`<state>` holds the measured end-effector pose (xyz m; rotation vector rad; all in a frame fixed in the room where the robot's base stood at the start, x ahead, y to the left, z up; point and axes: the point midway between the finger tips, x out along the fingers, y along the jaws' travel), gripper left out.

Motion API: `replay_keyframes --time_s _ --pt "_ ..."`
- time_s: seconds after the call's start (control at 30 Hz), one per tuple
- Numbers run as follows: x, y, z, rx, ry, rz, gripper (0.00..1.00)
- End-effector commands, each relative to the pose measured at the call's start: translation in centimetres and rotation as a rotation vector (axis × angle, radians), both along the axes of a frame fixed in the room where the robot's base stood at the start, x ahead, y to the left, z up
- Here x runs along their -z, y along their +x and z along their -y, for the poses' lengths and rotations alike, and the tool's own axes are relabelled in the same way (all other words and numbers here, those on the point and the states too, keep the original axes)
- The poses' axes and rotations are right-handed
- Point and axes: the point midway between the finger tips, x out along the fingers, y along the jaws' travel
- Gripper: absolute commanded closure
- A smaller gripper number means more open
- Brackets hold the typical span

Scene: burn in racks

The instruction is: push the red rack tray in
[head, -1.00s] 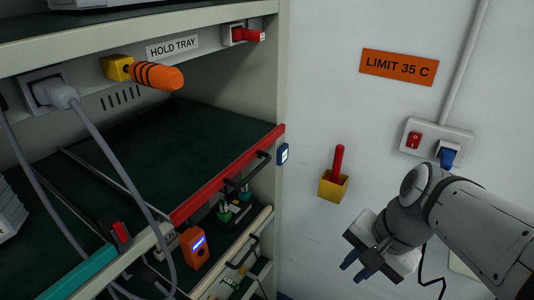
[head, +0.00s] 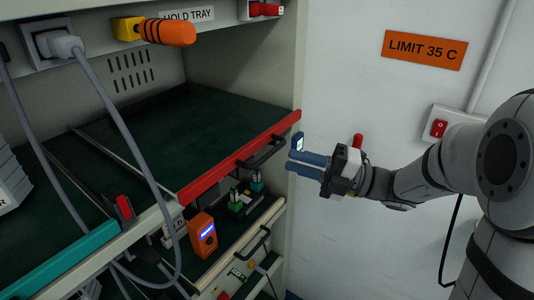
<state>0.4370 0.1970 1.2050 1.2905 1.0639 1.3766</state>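The red rack tray has a dark green surface (head: 190,135) and a red front edge (head: 222,172), with a black handle (head: 265,153) on its front. It sits in the rack under the "HOLD TRAY" label (head: 187,16). My gripper (head: 289,161) is to the right of the handle, with its two blue fingers pointing left towards it. A narrow gap shows between the fingers, and nothing is between them. Whether a fingertip touches the handle or tray front cannot be told from this view.
A teal-fronted tray (head: 75,262) is at lower left, with grey cables (head: 115,125) hanging before it. An orange meter (head: 202,235) and green parts (head: 236,202) sit below the red tray. A small blue device (head: 298,142) is by the rack post. Wall switch (head: 438,128) is at right.

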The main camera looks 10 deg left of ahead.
Motion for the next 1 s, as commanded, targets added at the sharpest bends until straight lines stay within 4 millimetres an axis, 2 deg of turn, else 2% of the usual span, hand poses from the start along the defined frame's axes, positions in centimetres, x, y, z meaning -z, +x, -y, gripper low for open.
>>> replay_keyframes --time_s 0.2,0.4,0.77,1.0 --pt "-0.8 -0.2 -3.5 -0.005 -0.001 0.003 0.81" --pt "-1.2 -0.2 -5.8 -0.003 -0.003 0.004 0.81" --pt "-1.2 -0.1 -6.4 0.000 -0.003 0.005 0.81" --pt "-1.2 -0.1 -6.4 0.000 -0.004 0.005 0.99"
